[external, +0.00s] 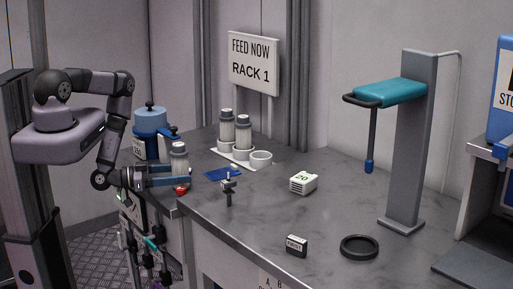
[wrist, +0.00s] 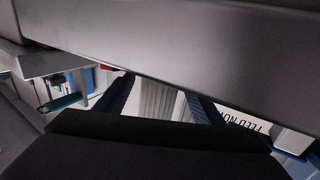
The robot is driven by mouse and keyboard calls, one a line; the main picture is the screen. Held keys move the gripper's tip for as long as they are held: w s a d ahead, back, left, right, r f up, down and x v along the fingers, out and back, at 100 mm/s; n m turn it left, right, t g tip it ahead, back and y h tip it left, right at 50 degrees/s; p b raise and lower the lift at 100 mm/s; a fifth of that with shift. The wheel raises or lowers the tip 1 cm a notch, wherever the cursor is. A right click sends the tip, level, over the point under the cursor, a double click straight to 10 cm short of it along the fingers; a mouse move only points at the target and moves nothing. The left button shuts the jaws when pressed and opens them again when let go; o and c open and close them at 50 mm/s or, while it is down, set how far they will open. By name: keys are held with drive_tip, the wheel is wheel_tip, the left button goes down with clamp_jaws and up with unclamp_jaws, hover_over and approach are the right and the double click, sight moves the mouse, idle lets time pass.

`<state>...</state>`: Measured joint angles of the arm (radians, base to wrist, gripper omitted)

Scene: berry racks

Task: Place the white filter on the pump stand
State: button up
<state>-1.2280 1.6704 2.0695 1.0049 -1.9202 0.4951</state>
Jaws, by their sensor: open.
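A small white ribbed block marked 20 (external: 303,183), which looks like the white filter, sits on the grey counter near its middle. A tall grey stand (external: 409,150) with a teal arm (external: 390,93) and a hanging rod rises at the right; I cannot tell whether it is the pump stand. My gripper (external: 185,177) is open at the counter's left edge, well left of the block. Its blue fingers lie on either side of a grey-capped bottle (external: 179,162). In the wrist view a pale ribbed body (wrist: 158,98) shows between the fingers; its ends are hidden.
A white holder (external: 260,158) with two more bottles stands behind. A blue-topped vessel (external: 151,120) is at the left. Clear room surrounds the white block.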

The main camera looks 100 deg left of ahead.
sight(179, 144)
drive_tip(key=shift+w, duration=0.25)
drive_tip(key=shift+c, duration=0.6)
drive_tip(key=c, duration=1.2)
drive_tip(key=shift+o, duration=0.2)
drive_tip(key=shift+r, duration=0.1)
wheel_tip(179, 144, up, 10)
drive_tip(key=p, duration=0.9)
